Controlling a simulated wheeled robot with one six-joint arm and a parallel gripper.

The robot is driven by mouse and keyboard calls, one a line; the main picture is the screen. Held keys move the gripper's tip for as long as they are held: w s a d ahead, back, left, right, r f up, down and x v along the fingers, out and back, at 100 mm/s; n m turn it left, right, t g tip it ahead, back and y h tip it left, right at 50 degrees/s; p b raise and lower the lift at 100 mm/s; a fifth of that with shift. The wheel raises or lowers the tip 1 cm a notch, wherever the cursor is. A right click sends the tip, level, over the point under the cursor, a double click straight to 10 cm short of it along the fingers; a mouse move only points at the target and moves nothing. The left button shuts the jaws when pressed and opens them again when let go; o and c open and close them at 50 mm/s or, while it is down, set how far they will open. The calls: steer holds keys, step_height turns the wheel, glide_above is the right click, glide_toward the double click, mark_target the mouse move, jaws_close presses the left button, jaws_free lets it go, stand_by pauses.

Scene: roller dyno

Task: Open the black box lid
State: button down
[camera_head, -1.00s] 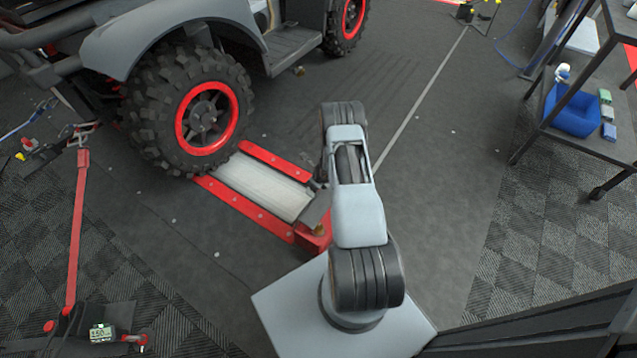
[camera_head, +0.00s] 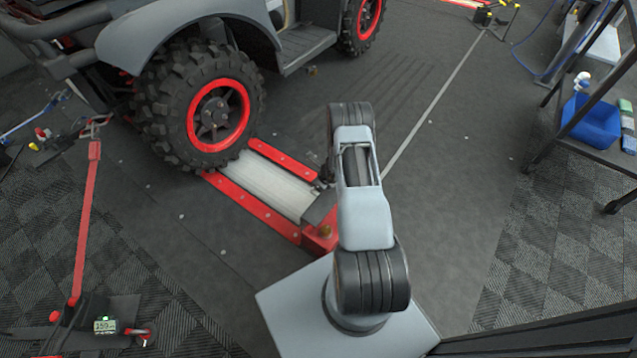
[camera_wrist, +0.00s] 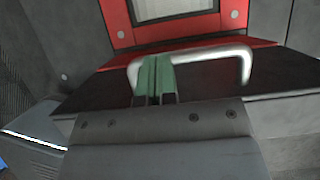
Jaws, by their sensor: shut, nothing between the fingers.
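A black box (camera_wrist: 215,78) with a bent silver handle (camera_wrist: 243,66) fills the middle of the wrist view, its top edged in red along the far side. My gripper (camera_wrist: 155,62) has green fingers, shut and empty. They overlap the left part of the handle in the picture; I cannot tell whether they touch it. The lid looks closed. In the head view, a small dark-topped box (camera_head: 318,209) with a red side sits at the near end of the red roller frame, which seems to be the same one.
The red roller frame (camera_head: 256,220) runs under a large tyre (camera_head: 165,125) of a parked vehicle. A red bar (camera_head: 86,215) stands at left. A shelf cart with a blue bin (camera_head: 592,125) is at right. The grey floor (camera_head: 445,185) between is open.

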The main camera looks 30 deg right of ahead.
steer(key=w+a+r+p+v, duration=0.1)
steer(key=p+v, duration=0.4)
steer(key=v, duration=0.5)
steer(key=shift+w+p, duration=0.2)
steer(key=shift+p, duration=0.15)
steer(key=shift+f, duration=0.1)
